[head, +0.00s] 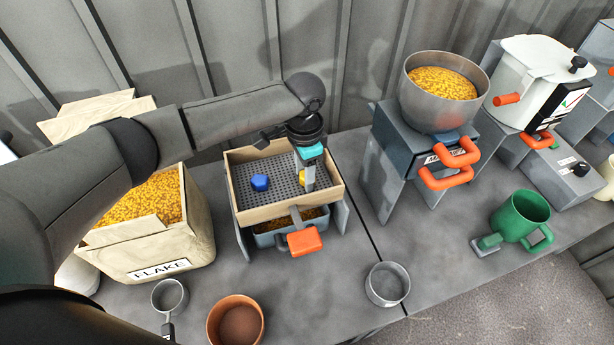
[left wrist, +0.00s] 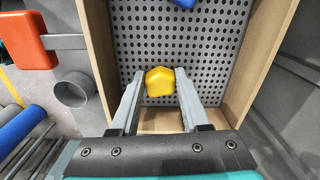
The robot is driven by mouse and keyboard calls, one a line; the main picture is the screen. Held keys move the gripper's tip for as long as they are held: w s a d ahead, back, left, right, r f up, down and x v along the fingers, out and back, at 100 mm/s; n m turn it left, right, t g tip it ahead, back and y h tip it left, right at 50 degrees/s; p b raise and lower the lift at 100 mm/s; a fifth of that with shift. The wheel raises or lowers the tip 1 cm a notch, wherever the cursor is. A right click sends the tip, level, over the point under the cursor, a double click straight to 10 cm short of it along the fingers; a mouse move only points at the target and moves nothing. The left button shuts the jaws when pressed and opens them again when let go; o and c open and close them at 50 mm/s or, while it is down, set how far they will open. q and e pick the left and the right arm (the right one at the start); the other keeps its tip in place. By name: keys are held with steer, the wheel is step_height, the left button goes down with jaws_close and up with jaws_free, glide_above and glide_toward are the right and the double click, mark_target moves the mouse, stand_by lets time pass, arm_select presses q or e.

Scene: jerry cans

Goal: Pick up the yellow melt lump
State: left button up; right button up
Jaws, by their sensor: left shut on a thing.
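The yellow melt lump (head: 302,177) is at the right side of the perforated grey sieve tray (head: 277,199), partly hidden by my gripper in the head view. In the left wrist view the yellow lump (left wrist: 160,82) sits between the two fingertips. My left gripper (head: 307,180) points down into the tray and is shut on the yellow lump; its fingers also show in the left wrist view (left wrist: 160,90). I cannot tell whether the lump touches the tray floor. A blue lump (head: 260,183) lies to the left on the tray. My right gripper is not in view.
The tray's wooden rim (head: 262,216) surrounds the lumps. An orange handle (head: 304,241) sticks out in front. A flake box (head: 150,235) stands left, a steel bowl of flakes (head: 440,95) right. A small grey cup (head: 387,284), a brown pot (head: 236,322) and a green mug (head: 521,216) stand on the bench.

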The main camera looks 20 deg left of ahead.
arm_select(q)
jaws_close()
